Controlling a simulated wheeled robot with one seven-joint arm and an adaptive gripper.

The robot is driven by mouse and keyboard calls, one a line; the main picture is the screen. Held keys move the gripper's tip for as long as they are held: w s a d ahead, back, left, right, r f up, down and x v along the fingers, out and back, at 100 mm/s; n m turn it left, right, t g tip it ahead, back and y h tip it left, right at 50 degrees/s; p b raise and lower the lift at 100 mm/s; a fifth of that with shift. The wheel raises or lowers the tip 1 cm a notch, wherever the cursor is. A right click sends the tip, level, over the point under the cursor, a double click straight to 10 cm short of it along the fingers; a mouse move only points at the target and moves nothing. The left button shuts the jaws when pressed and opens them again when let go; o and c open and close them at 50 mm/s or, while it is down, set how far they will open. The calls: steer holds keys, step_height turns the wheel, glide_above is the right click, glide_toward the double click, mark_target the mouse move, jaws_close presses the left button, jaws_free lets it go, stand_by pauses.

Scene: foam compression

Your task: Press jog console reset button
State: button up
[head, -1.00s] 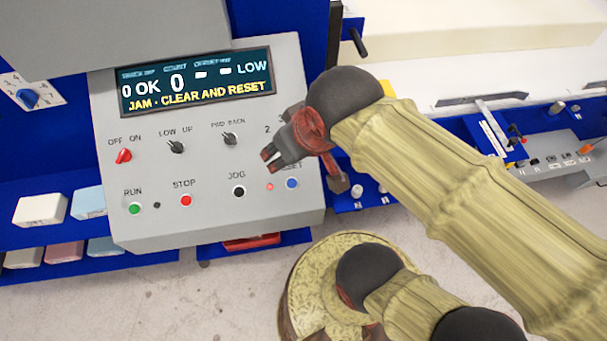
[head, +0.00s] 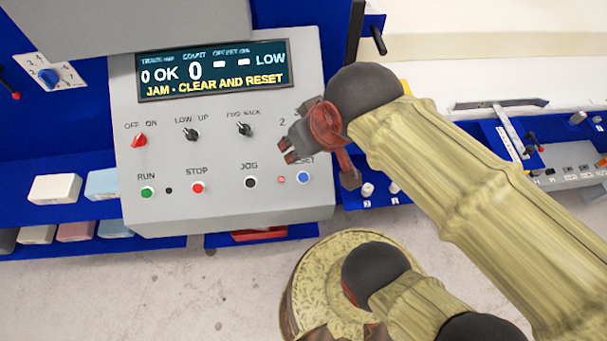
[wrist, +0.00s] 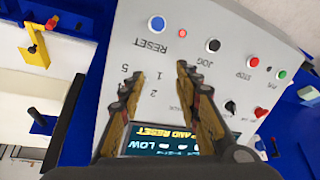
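The grey jog console (head: 222,150) stands at centre left in the head view. Its screen (head: 213,69) reads "JAM - CLEAR AND RESET". The blue reset button (head: 303,177) is at the panel's lower right, beside a small red lamp (head: 281,180). In the wrist view the reset button (wrist: 156,24) is upside down near the top, beyond the fingertips. My gripper (head: 287,150) hangs in front of the panel's right side, above the button in the picture, and hides part of the labels. In the wrist view my gripper (wrist: 158,75) has its two fingers apart with nothing between them.
The console also carries a black jog button (head: 250,182), a red stop button (head: 198,188), a green run button (head: 148,192) and several knobs. Pale blocks (head: 55,189) sit on blue shelves at left. A lever panel (head: 570,160) stands at right.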

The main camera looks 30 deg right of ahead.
jaws_close()
stand_by(1.4)
